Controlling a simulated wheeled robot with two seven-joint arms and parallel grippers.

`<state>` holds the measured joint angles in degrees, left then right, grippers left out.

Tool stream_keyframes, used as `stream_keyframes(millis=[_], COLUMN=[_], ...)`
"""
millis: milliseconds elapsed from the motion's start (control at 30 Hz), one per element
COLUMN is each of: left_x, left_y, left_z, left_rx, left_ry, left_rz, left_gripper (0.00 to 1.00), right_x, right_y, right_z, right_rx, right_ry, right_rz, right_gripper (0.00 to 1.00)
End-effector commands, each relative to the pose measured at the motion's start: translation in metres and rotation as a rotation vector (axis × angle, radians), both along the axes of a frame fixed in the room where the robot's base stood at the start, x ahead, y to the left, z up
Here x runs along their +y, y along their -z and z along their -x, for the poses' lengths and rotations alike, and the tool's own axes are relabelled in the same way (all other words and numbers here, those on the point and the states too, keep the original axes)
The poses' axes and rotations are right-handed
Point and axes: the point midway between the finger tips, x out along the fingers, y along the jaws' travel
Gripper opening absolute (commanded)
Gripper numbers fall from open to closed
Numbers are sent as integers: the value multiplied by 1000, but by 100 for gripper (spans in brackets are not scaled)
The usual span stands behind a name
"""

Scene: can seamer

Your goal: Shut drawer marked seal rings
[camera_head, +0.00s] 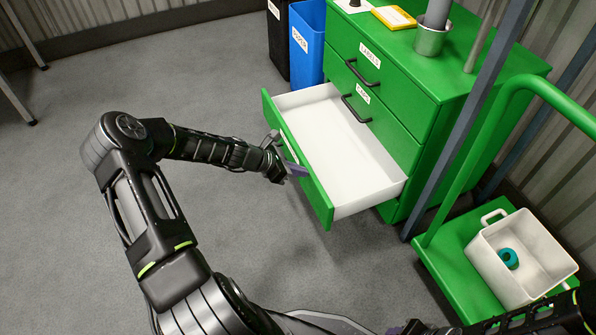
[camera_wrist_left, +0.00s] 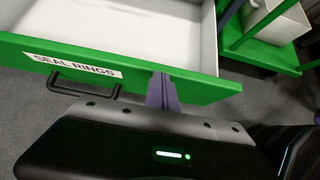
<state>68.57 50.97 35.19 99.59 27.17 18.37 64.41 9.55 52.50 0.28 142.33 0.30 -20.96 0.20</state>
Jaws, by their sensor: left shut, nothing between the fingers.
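The seal rings drawer is the bottom drawer of the green cabinet. It stands pulled far out, its white inside (camera_head: 335,140) empty. Its green front (camera_head: 318,200) faces my left arm; in the left wrist view the front (camera_wrist_left: 205,88) carries the label SEAL RINGS (camera_wrist_left: 72,65) and a dark bar handle (camera_wrist_left: 85,89). My left gripper (camera_head: 298,171) is shut and empty at the outer side of this front. In the left wrist view its fingers (camera_wrist_left: 162,92) overlap the front, right of the handle; contact is unclear. My right gripper (camera_head: 402,328) is barely visible at the bottom edge.
The green cabinet (camera_head: 400,75) has two closed drawers above, with a metal cup (camera_head: 431,40) and yellow item (camera_head: 393,17) on top. A blue bin (camera_head: 308,45) stands left of it. A green cart (camera_head: 455,265) with a white container (camera_head: 520,262) stands right.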

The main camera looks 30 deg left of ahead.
Motion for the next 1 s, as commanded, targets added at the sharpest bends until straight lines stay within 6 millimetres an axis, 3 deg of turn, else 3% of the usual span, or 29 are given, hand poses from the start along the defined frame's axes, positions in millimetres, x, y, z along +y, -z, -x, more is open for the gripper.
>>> stream_keyframes(millis=[267,700,1000], left_x=[-25,-97,-125], left_y=[-1,0,1], left_z=[-32,-134,-178], left_rx=[-1,-3,-1], left_ry=[6,8,3], left_rz=[3,0,-1], left_gripper=[0,0,0], right_x=[0,0,0], right_y=[-2,0,4], right_z=[0,0,0], right_rx=[1,1,-1], right_ry=[0,0,0], right_rz=[0,0,0], right_gripper=[36,36,36])
